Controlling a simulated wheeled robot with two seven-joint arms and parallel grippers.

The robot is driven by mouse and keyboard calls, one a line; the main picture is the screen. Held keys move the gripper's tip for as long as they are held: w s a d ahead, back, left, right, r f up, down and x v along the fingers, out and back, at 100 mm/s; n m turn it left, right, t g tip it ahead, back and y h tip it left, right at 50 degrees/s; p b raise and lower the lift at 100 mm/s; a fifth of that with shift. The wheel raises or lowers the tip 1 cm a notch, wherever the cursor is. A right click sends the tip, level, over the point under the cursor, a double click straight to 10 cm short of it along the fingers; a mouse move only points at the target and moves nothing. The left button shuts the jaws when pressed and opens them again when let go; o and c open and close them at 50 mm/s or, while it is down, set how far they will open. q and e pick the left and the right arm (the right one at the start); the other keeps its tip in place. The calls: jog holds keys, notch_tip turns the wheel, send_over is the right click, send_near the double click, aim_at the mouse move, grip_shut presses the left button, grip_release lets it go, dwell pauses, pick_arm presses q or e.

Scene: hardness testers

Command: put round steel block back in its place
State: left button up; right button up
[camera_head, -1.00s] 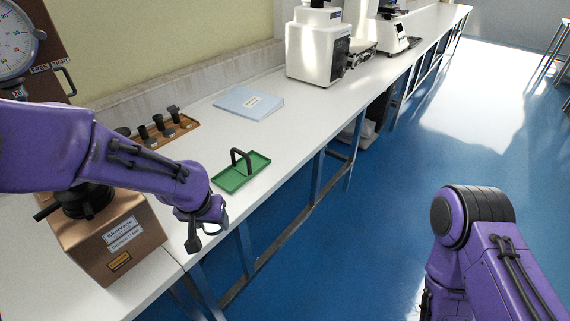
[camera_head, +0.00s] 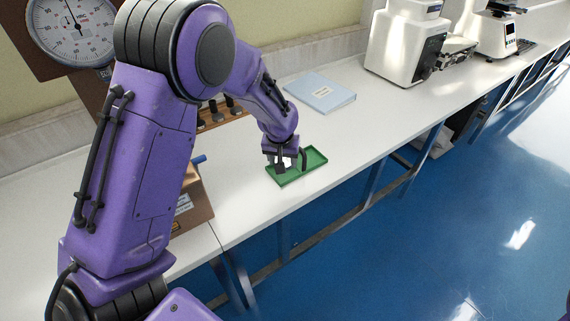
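I cannot clearly make out the round steel block. My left gripper (camera_head: 287,160) points down at the green tray (camera_head: 318,153), at the tray's left part. A small pale patch shows between the dark fingers, too small to tell whether it is the steel block. The tray's black arched handle (camera_head: 304,158) stands just right of the fingers and is partly covered. I cannot tell whether the gripper is open or shut. My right gripper is out of view.
A wooden rack (camera_head: 229,115) with dark round pieces stands behind my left arm, partly hidden. A blue folder (camera_head: 320,93) lies behind the tray. The dial tester (camera_head: 75,28) is at the left, and a white machine (camera_head: 405,45) stands farther right on the white bench (camera_head: 360,118).

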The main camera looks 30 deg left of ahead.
aim_at(284, 159)
pick_arm(q)
jog(key=w+a+f, duration=0.1)
jog(key=f, duration=0.1)
jog(key=w+a+f, duration=0.1)
jog(key=w+f, duration=0.1)
jog(key=w+a+f+p, duration=0.1)
jog(key=w+f, duration=0.1)
jog(key=shift+w+a+f, duration=0.2)
jog(key=shift+f, duration=0.1)
notch_tip(284, 159, down, 2)
jog(key=shift+f+p, duration=0.25)
jog(key=shift+p, duration=0.55)
jog(key=shift+f, duration=0.25)
jog(key=shift+f, duration=0.1)
jog(key=o, duration=1)
